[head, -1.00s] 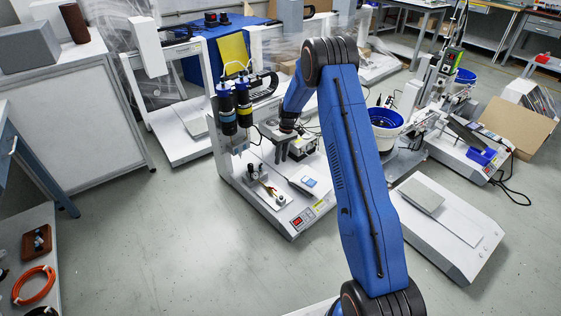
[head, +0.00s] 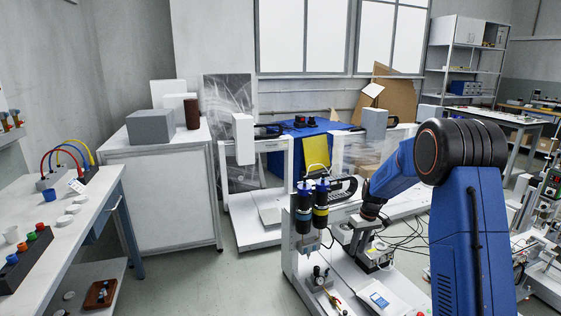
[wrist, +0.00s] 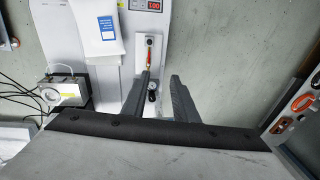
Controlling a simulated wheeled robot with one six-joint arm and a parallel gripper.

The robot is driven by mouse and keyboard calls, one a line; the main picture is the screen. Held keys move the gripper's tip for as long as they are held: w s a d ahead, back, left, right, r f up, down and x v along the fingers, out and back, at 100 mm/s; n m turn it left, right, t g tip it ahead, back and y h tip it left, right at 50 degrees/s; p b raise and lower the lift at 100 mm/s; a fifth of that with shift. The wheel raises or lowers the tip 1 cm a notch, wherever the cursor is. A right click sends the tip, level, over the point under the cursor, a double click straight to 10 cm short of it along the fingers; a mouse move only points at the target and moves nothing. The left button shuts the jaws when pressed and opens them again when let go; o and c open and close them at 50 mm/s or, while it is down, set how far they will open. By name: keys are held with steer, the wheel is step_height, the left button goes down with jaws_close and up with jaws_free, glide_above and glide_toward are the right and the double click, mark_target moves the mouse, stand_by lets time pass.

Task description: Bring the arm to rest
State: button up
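My blue arm (head: 470,235) rises at the right of the head view and bends down toward the white gantry screwdriver machine (head: 405,285). My gripper (wrist: 159,76) shows in the wrist view with its two dark fingers apart and nothing held between them.
A workbench (head: 60,235) with cables and caps stands at the left. A white cabinet (head: 165,195) carries grey boxes. A second white gantry (head: 245,200) and a blue-covered table (head: 285,165) are behind. Grey floor (head: 190,285) is open between bench and machine.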

steer(key=s+a+r+m+t, duration=0.2)
steer(key=s+r, duration=1.8)
steer(key=s, duration=0.2)
steer(key=s+r+m+t+h, duration=0.1)
steer(key=s+m+t, duration=0.1)
steer(key=s, duration=2.5)
steer(key=shift+s+r+t+h, duration=0.15)
steer(key=shift+r+t+h, duration=0.05)
steer(key=shift+t+h, duration=0.1)
